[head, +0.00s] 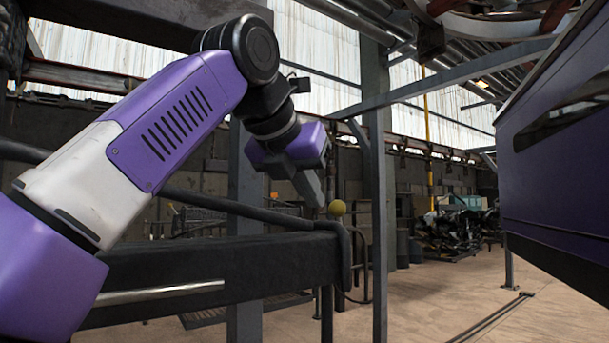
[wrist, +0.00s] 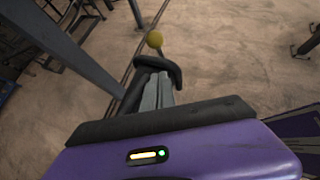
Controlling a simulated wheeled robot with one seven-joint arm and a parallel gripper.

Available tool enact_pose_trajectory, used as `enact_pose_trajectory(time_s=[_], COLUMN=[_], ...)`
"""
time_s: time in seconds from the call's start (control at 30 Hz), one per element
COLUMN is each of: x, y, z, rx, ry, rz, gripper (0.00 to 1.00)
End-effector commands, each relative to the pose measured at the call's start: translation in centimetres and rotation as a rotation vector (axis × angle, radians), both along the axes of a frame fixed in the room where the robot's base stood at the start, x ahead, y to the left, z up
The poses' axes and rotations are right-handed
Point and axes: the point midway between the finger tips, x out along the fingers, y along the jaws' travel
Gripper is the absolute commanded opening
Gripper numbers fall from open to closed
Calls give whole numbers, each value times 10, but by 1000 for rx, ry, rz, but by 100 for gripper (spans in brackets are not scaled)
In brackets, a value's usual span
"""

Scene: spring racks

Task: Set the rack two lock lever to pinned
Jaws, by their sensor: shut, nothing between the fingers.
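A lever with a yellow ball knob (head: 337,208) stands at the right end of a dark horizontal beam (head: 200,262) in the head view. The yellow knob (wrist: 155,40) also shows in the wrist view, just past my fingertips. My gripper (head: 318,206) is shut and empty, with its tips pointing down close to the left of the knob. In the wrist view my gripper (wrist: 160,78) has its fingers together below the knob. I cannot tell whether the tips touch the lever. No label for the rack or the pinned position is readable.
A grey upright post (head: 378,190) stands just right of the lever. A large dark purple body (head: 560,170) fills the right side. Cluttered machinery (head: 455,228) lies at the back. The sandy floor (head: 450,295) is mostly open at the lower right.

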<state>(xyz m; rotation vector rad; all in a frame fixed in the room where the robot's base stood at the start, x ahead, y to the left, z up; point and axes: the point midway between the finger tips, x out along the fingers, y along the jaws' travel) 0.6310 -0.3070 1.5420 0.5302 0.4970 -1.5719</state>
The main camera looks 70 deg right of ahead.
Motion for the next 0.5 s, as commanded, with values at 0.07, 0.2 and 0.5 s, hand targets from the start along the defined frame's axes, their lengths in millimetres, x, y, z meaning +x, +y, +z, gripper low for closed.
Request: enact_pose_trajectory(time_s=[0.07,0.2,0.5], x=[-2,-4,-5], y=[-13,-34,-65], z=[-9,-20,-14], rx=[0,-1,-2], ry=[2,1,1], rz=[-5,-4,-2], gripper=[0,0,0])
